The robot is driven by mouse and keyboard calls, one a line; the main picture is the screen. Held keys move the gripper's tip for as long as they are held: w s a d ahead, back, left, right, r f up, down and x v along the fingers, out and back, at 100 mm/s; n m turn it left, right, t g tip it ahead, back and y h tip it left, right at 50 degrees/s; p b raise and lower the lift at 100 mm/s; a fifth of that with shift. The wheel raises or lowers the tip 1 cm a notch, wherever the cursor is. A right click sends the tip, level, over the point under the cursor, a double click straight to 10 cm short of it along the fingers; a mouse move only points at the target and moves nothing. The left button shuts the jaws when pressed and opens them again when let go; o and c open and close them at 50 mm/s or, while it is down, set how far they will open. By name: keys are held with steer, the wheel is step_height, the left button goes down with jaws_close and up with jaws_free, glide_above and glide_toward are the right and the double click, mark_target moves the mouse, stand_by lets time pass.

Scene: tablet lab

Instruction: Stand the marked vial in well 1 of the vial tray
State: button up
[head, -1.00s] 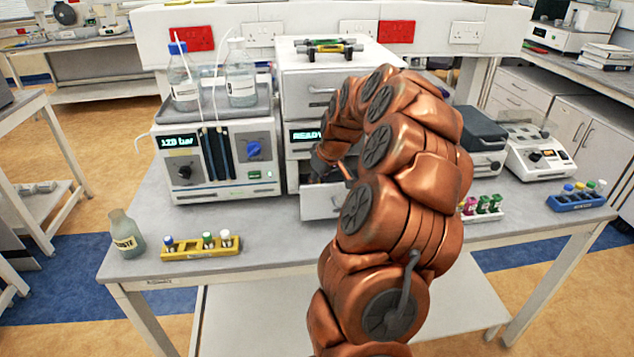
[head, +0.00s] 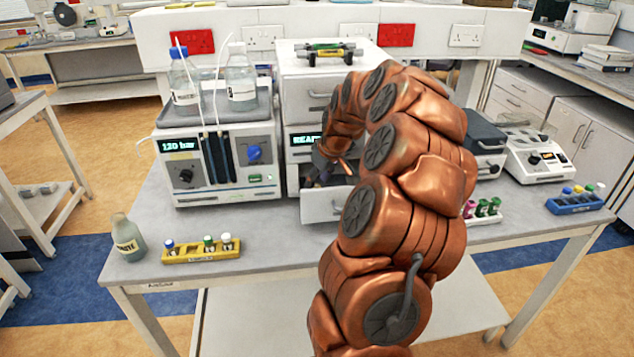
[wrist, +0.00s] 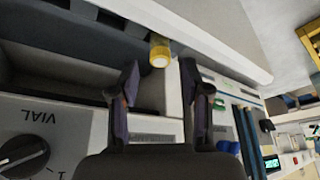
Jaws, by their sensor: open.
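My gripper (head: 322,181) is at the open lower drawer (head: 322,208) of the white stacked instrument, partly hidden by the drawer and my arm. In the wrist view its two dark fingers (wrist: 161,82) are apart, with nothing held between them. The well numbers of the vial tray cannot be read in either view.
A yellow rack (head: 200,256) with several capped vials stands at the bench's front left, beside a waste bottle (head: 128,238). A pump unit (head: 215,160) with bottles on top stands left of the drawer. A blue rack (head: 575,205) is far right. A knob panel (wrist: 35,140) lies close left in the wrist view.

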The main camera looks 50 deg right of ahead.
steer(key=b+v, duration=0.3)
steer(key=v, duration=0.8)
steer(key=s+a+f+n+g+y, duration=0.1)
steer(key=s+a, duration=0.1)
steer(key=a, duration=1.1)
steer(key=s+a+f+n+g+y, duration=0.1)
steer(key=s+a+f+g, duration=0.15)
steer(key=a, duration=1.05)
steer(key=s+a+f+g, duration=0.1)
steer(key=s+a+f, duration=0.1)
steer(key=s, duration=0.5)
steer(key=s+a+f+m+g+h, duration=0.1)
steer(key=s+a+f, duration=0.2)
steer(key=s+a, duration=0.2)
steer(key=s+a+f+g, duration=0.1)
steer(key=s+a, duration=0.3)
steer(key=s, duration=0.5)
steer(key=shift+f+h, duration=0.3)
steer(key=shift+f, duration=0.55)
